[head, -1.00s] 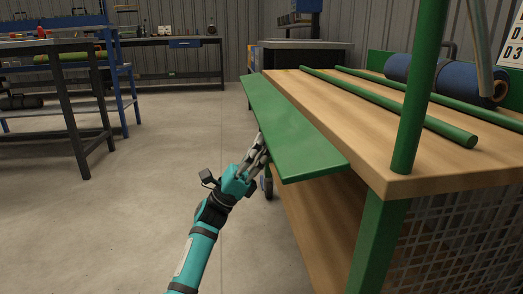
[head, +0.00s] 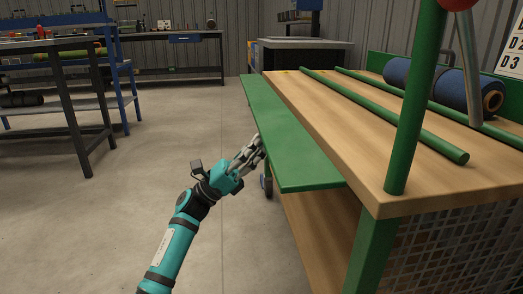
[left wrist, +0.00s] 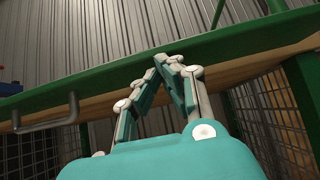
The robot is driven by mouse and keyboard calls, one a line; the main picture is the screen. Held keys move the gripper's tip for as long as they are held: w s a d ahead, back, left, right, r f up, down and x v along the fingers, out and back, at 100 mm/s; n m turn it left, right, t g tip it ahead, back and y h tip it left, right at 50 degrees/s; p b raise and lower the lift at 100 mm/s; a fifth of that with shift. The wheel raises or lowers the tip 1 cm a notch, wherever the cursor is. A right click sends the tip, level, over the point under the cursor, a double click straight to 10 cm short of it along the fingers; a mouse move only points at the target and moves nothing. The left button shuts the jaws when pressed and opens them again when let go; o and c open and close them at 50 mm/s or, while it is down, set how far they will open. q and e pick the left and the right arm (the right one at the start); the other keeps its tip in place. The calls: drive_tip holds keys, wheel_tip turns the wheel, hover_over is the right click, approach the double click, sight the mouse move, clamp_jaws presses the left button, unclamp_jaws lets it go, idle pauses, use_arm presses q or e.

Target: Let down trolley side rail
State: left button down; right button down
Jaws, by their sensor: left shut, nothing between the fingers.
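The trolley (head: 420,200) stands at the right, with a wooden deck and green frame. Its side rail (head: 300,150) is a long green panel along the left edge of the deck, sticking outward and close to flat. My left gripper (head: 256,143) is at the panel's outer edge, with its fingertips partly hidden by or against it. In the left wrist view the fingers (left wrist: 167,62) are shut and empty, pointing at a green bar (left wrist: 90,75). Whether they touch it I cannot tell. My right gripper is not in view.
Green bars (head: 395,120) and a blue roll (head: 440,85) lie on the deck. A green post (head: 414,110) rises at the near corner. A grey handle (left wrist: 45,122) shows in the left wrist view. Workbenches (head: 60,90) stand at the back left. The floor between is clear.

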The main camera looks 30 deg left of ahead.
use_arm(q)
drive_tip(key=shift+f, duration=0.1)
drive_tip(key=s+a+f, duration=0.4)
drive_tip(key=a+f, duration=0.1)
drive_tip(key=f, duration=0.6)
drive_tip(key=shift+a+b, duration=0.3)
drive_tip(key=shift+a, duration=0.05)
